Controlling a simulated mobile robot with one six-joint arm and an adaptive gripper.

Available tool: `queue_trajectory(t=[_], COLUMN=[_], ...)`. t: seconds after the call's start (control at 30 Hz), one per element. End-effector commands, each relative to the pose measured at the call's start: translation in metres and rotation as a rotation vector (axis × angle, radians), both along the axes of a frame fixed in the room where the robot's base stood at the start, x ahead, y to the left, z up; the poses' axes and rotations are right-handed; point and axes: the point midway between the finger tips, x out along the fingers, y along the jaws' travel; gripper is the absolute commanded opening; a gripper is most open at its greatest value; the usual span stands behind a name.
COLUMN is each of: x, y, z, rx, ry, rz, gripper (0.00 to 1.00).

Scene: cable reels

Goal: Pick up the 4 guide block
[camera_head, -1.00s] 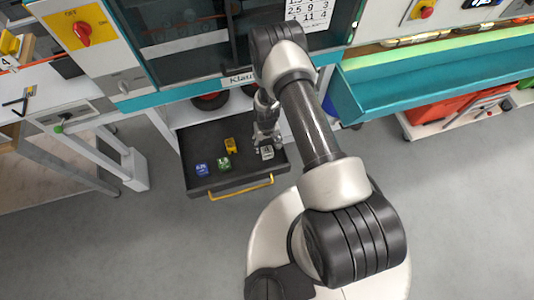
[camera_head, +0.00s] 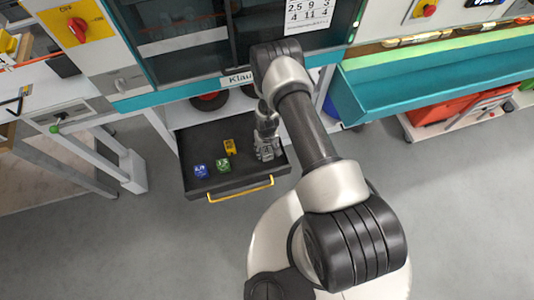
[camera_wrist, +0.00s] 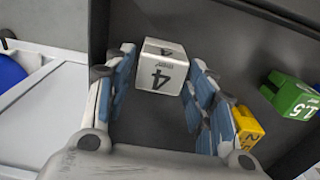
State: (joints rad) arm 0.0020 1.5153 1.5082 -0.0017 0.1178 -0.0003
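The white 4 guide block (camera_wrist: 161,66) shows in the wrist view, its black 4 facing the camera. It sits at the right part of the dark open drawer (camera_head: 240,181). My gripper (camera_wrist: 160,82) is open, with blue-padded fingers at the left and right of the block. Thin gaps seem to show at its sides; whether a pad touches is hard to tell. In the head view my gripper (camera_head: 267,153) is low in the drawer and hides the block.
A blue block (camera_head: 201,171), a green block (camera_head: 223,166) and a yellow block (camera_head: 229,146) lie left of my gripper in the drawer. The yellow block (camera_wrist: 247,127) is close to the right finger. The drawer has a yellow handle (camera_head: 240,189) and raised walls.

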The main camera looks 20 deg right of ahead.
Motion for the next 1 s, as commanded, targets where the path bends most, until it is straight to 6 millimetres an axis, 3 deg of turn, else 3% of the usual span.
queue_trajectory(t=[0.5, 0.8, 1.0], x=[0.000, 0.000, 0.001], y=[0.000, 0.000, 0.000], z=[0.000, 0.003, 0.025], rx=[0.000, 0.000, 0.000], ry=[0.000, 0.000, -0.002], rz=[0.000, 0.000, 0.000], gripper=[0.14, 0.14, 0.14])
